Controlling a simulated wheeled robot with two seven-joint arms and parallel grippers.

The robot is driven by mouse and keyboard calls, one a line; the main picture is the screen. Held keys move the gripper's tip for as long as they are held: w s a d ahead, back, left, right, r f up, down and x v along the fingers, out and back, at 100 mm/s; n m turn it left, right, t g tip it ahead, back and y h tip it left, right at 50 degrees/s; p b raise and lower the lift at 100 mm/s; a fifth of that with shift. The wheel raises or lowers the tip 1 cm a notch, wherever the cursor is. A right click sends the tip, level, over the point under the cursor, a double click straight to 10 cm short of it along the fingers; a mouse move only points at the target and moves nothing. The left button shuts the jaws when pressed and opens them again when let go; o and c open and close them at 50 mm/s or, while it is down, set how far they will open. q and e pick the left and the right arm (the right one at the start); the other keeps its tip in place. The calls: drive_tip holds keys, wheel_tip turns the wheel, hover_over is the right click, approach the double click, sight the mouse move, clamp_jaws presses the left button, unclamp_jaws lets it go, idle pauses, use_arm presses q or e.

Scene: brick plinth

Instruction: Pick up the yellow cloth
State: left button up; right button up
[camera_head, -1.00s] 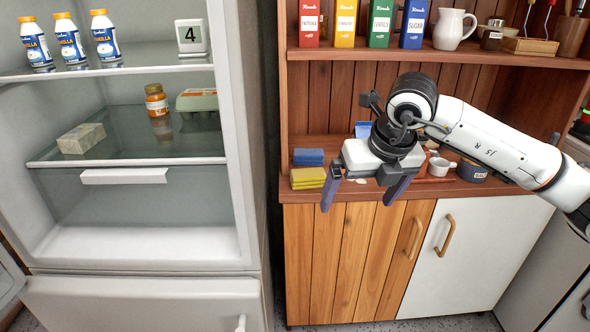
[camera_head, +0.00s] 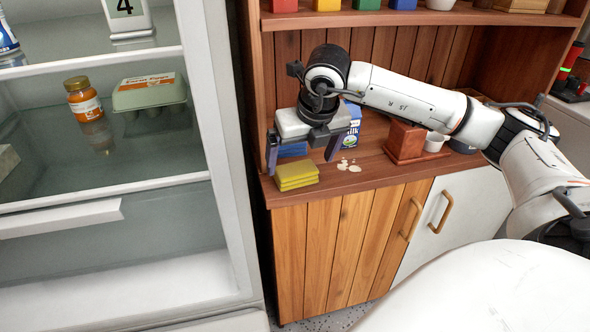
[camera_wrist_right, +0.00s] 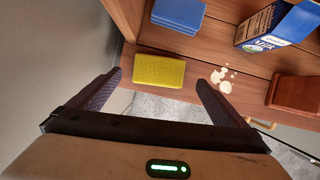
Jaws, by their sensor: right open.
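The yellow cloth (camera_head: 297,175) is a folded stack lying on the wooden counter near its front left corner. It also shows in the right wrist view (camera_wrist_right: 159,70), ahead of the fingers and roughly between them. My right gripper (camera_head: 301,162) is open and empty, above the counter near the yellow cloth and apart from it. In the right wrist view its two fingers (camera_wrist_right: 158,84) are spread wide. A folded blue cloth (camera_head: 292,150) lies just behind the yellow one, partly hidden by my gripper. My left gripper is not in view.
A milk carton (camera_head: 353,128), white spilled bits (camera_head: 348,166), a reddish-brown wooden holder (camera_head: 404,142) and a white cup (camera_head: 435,141) are on the counter to the right. The open fridge (camera_head: 215,120) stands close on the left. A shelf (camera_head: 420,18) runs above.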

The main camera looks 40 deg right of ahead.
sight(296, 170)
drive_tip(key=x, duration=0.5)
drive_tip(key=shift+a, duration=0.2)
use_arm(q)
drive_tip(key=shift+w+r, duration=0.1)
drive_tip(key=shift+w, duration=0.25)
use_arm(e)
drive_tip(key=shift+r, duration=0.1)
drive_tip(key=c, duration=1.1)
drive_tip(key=shift+c, duration=0.2)
drive_tip(key=shift+r, duration=0.15)
use_arm(q)
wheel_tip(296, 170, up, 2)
drive_tip(key=p, duration=0.2)
drive_tip(key=shift+p, duration=0.3)
use_arm(e)
wheel_tip(296, 170, up, 18)
